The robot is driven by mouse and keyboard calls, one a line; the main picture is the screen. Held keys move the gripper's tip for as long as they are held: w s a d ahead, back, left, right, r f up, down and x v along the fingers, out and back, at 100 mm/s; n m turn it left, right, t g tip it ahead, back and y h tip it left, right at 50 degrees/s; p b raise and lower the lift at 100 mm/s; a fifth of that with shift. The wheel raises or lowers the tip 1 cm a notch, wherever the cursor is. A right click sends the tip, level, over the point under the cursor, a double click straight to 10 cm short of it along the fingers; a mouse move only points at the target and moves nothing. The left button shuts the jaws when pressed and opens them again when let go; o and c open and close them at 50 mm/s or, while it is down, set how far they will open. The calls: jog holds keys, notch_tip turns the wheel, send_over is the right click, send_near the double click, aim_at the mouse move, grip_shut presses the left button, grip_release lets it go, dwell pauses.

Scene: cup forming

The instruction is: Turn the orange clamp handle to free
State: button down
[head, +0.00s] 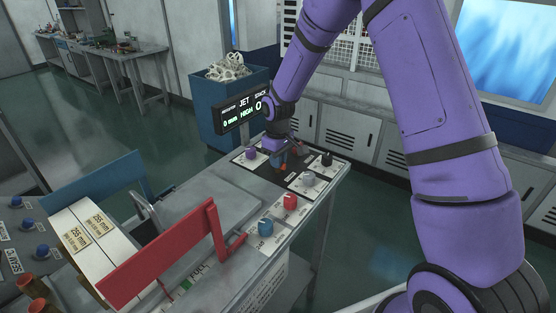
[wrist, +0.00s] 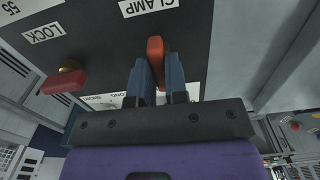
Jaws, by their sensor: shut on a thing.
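The orange clamp handle (wrist: 155,47) stands between my gripper's two dark blue fingers (wrist: 160,82) in the wrist view, and the fingers are shut on it. Its far end points up the picture toward the CLAMP label (wrist: 149,5); its lower part is hidden between the fingers. In the head view only a small orange piece of it (head: 284,167) shows below my gripper (head: 282,156), over the dark panel at the far end of the bench. The label under the fingers is partly covered, so I cannot read which mark the handle points to.
A red handle (wrist: 63,83) on a brass pivot sits left of my gripper under the LOCK label (wrist: 44,33). Purple (head: 251,154), grey (head: 308,179), black (head: 327,159), red (head: 290,202) and blue (head: 265,226) knobs stand nearby. A display (head: 242,113) and blue bin (head: 222,100) are behind.

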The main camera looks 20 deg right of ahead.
dwell(0.4)
jog(key=c, duration=1.1)
grip_release()
jog(key=shift+c, duration=0.2)
notch_tip(320, 180, up, 11)
jog(key=shift+f, duration=0.1)
